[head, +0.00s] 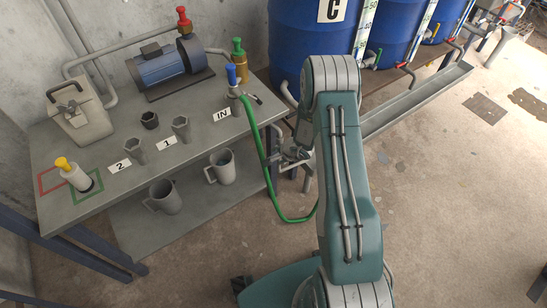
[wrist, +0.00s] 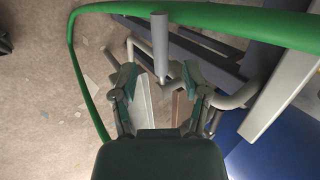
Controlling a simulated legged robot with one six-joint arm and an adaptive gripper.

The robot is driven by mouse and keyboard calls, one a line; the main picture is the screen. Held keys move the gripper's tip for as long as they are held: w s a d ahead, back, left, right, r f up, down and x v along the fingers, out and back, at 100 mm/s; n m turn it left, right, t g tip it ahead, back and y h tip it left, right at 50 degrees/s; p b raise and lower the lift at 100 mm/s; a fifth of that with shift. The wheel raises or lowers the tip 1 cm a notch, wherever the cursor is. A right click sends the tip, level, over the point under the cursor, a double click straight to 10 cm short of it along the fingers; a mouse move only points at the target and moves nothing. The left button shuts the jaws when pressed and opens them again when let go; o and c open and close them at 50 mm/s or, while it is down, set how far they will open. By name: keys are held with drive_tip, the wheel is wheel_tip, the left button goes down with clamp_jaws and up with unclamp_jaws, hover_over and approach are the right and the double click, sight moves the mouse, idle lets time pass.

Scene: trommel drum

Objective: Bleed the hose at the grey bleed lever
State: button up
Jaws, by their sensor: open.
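My gripper (head: 291,155) is low beside the right end of the grey table in the head view, partly behind my arm. In the wrist view my gripper (wrist: 160,80) is open, its two fingers apart. A grey upright rod (wrist: 160,42), which looks like the bleed lever, shows between and just past the fingertips. I cannot tell whether a finger touches it. The green hose (head: 262,150) hangs from the blue-topped fitting (head: 232,76) by the IN label and loops down behind my arm. The hose (wrist: 215,14) also crosses the top of the wrist view.
The table (head: 105,140) bears a pump (head: 160,68), a jerrycan (head: 78,110), sockets and a yellow-topped bottle (head: 73,173). Blue drums (head: 310,45) and a grey gutter (head: 420,100) stand behind. Bent grey pipe (wrist: 240,97) lies close to the right finger.

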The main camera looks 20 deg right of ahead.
drive_tip(key=v, duration=0.6)
drive_tip(key=shift+r, duration=0.1)
